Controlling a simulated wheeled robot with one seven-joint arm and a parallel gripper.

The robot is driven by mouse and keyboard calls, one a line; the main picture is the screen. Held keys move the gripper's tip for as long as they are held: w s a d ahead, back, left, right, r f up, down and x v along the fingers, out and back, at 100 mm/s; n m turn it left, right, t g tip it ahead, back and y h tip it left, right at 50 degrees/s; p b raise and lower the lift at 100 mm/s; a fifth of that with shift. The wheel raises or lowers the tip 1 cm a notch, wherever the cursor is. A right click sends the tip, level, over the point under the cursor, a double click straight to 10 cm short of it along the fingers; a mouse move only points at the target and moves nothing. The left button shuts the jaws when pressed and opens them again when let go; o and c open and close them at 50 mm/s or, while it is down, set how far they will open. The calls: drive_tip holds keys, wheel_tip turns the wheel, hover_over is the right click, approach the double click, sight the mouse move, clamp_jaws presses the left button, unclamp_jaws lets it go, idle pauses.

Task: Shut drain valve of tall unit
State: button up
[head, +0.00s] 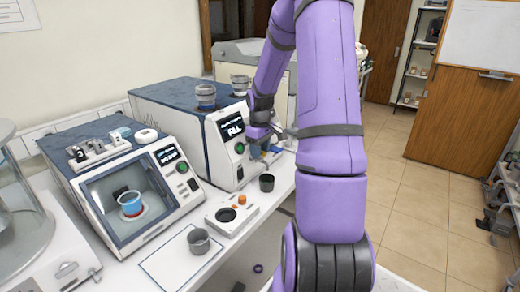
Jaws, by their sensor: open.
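The tall unit (215,140) is the white and dark-blue box in the middle of the bench, with a lit display and a green button on its front. My gripper (270,141) is at the right side of its front and is open. A small blue and yellowish part shows just below the fingers; it may be the drain valve, but it is too small and too covered by my gripper to tell its handle position. I cannot tell whether the fingers touch it. A dark cup (266,184) stands on the bench below my gripper.
A shorter unit (75,165) with a window and a red-and-blue beaker inside stands at left. A small device with an orange knob (242,199) and a metal cup (198,243) on a white mat (165,262) are in front. Jars (206,98) stand on the tall unit.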

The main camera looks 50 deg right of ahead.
clamp_jaws()
drive_tip(key=shift+m, duration=0.5)
drive_tip(key=m, duration=0.3)
drive_tip(key=shift+m, duration=0.4)
drive_tip(key=m, duration=0.9)
drive_tip(key=shift+m, duration=2.3)
